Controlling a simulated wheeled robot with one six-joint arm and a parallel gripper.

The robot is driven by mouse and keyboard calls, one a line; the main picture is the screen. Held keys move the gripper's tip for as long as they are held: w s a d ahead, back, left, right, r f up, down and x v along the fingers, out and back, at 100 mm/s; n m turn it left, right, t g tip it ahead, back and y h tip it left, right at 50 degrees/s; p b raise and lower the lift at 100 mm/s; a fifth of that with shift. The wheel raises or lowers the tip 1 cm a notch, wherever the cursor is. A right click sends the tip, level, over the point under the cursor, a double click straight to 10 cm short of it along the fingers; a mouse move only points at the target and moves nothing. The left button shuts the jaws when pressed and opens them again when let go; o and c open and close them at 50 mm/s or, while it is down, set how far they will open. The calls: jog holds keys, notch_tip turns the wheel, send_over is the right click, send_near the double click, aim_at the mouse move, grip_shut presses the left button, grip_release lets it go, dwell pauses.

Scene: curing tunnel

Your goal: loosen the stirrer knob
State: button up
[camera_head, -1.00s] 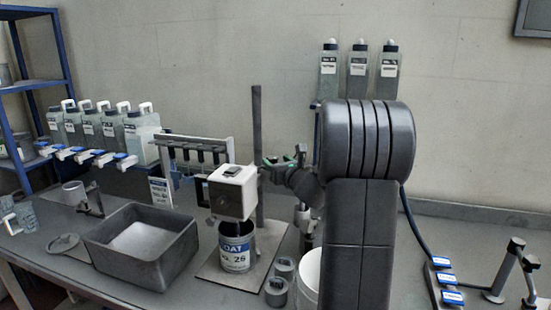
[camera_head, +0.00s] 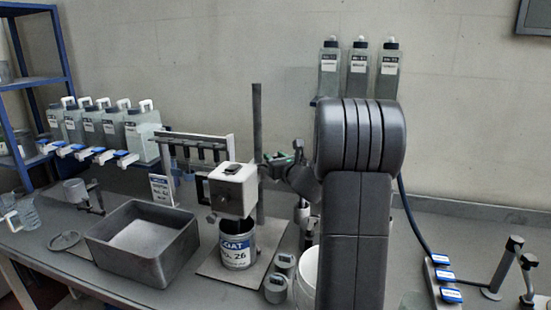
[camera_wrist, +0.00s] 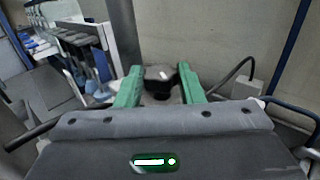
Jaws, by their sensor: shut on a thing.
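The stirrer stands on the bench with a white motor head (camera_head: 234,190) on a dark upright post (camera_head: 257,150). Below the head is a can labelled No. 26 (camera_head: 237,251). My gripper (camera_head: 277,160) is beside the post at the back of the head. In the wrist view a black knob (camera_wrist: 159,74) with a white mark sits between the green fingertips of my gripper (camera_wrist: 159,88), and the gripper is shut on it. In the head view the knob is too small to make out clearly.
A grey tray (camera_head: 140,262) stands left of the stirrer. Small grey cups (camera_head: 276,287) and a white bucket (camera_head: 306,276) stand to its right. Bottles on a rack (camera_head: 105,126) are at the back left. Several blue-labelled valves (camera_head: 446,277) are at the right.

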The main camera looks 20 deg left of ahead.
jog(key=shift+r+g, duration=0.15)
jog(key=shift+g, duration=0.15)
jog(key=n+g+y+p, duration=0.1)
jog(key=n+g+p, duration=0.1)
jog(key=g+y+p, duration=0.1)
jog(key=shift+w+d+n+y, duration=0.25)
jog(key=shift+w+n+y, duration=0.05)
jog(key=shift+n, duration=0.1)
jog(key=n+g+p, duration=0.2)
jog(key=g, duration=0.2)
jog(key=w+n+g+y+p, duration=0.1)
jog(key=n+g+p, duration=0.1)
jog(key=n+g, duration=0.1)
jog(key=n+g+y+p, duration=0.1)
jog(key=n+g+p, duration=0.1)
jog(key=g, duration=0.3)
jog(key=shift+w+n+p, duration=0.25)
jog(key=shift+n+p, duration=0.1)
jog(key=shift+n, duration=0.15)
jog(key=n+g+p, duration=0.1)
jog(key=g, duration=0.1)
jog(key=n+g+h+p, duration=0.1)
jog(key=g, duration=0.1)
jog(key=n+g+p, duration=0.1)
jog(key=shift+w+n+g+h+p, duration=0.25)
jog(key=shift+n+g+h+p, duration=0.05)
jog(key=shift+n+g+h, duration=0.1)
jog(key=o, duration=1)
